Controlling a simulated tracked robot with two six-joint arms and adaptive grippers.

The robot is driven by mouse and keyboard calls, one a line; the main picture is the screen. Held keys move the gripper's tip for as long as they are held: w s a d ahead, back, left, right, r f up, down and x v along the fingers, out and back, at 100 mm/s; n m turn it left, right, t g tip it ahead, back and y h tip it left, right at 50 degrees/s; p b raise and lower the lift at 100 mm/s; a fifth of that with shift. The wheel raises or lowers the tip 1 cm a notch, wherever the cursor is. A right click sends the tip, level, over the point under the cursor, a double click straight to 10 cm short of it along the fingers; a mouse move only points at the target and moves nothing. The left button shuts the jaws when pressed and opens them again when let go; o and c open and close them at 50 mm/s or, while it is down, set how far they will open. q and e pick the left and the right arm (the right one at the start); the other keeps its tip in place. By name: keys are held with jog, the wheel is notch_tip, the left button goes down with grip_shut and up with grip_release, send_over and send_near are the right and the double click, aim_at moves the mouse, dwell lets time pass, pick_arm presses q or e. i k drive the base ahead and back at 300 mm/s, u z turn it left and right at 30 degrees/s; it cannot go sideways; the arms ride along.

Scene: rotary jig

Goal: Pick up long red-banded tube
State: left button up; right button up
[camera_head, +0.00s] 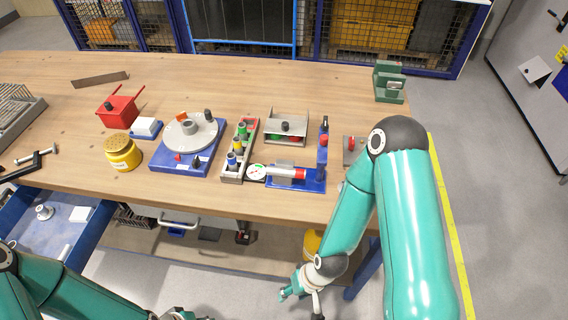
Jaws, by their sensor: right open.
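A pale tube-like part with a red end (299,174) lies on the blue fixture (315,184) near the front edge of the table; I cannot tell whether it is the long red-banded tube. The grey rack (231,177) to its left holds several small parts with blue, yellow and green bands, and some red shows at its far end. My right gripper (290,292) is open and empty, low in front of the table edge, apart from the fixture and rack. My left gripper (180,314) is mostly cut off at the bottom edge, and its jaws are unclear.
A round turntable on a blue base (190,130) stands left of the rack. A grey tray (287,127) is behind the fixture. A yellow pot (122,153), red box (118,111) and green block (389,82) stand on the table (230,70). An open blue drawer (62,222) juts out front left.

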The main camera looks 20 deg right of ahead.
aim_at(271, 169)
jog(key=z, duration=1)
jog(key=i, duration=0.2)
jog(key=u, duration=3.35)
jog(key=k, duration=1.55)
jog(key=z, duration=0.5)
